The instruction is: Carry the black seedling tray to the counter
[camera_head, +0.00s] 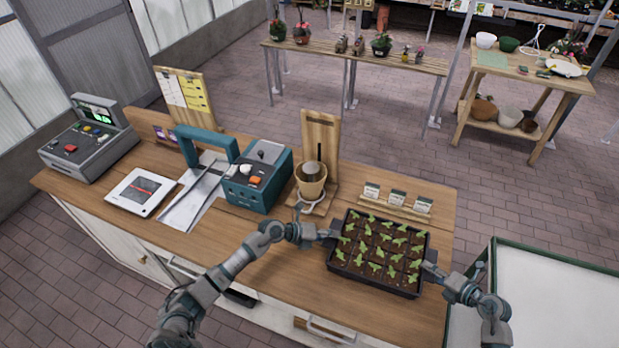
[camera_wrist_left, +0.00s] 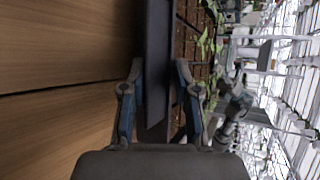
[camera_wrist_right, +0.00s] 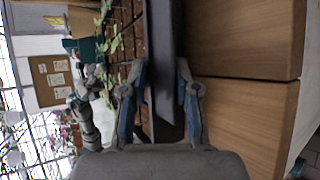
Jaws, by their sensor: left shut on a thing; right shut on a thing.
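The black seedling tray (camera_head: 375,283), filled with soil cells and green seedlings, is at the right part of the wooden counter (camera_head: 290,275). It looks level and on or just above the top; I cannot tell whether it touches. My left gripper (camera_head: 332,236) is shut on the tray's left rim, and the rim shows between its fingers in the left wrist view (camera_wrist_left: 158,85). My right gripper (camera_head: 429,267) is shut on the tray's right rim, also between the fingers in the right wrist view (camera_wrist_right: 160,90).
Small labelled packets (camera_head: 397,198) on a wooden holder stand just behind the tray. A wooden stand with a pot (camera_head: 311,180) and a teal machine (camera_head: 257,178) are to the left. A white-topped cart (camera_head: 560,295) stands right of the counter. Bare counter lies in front and left.

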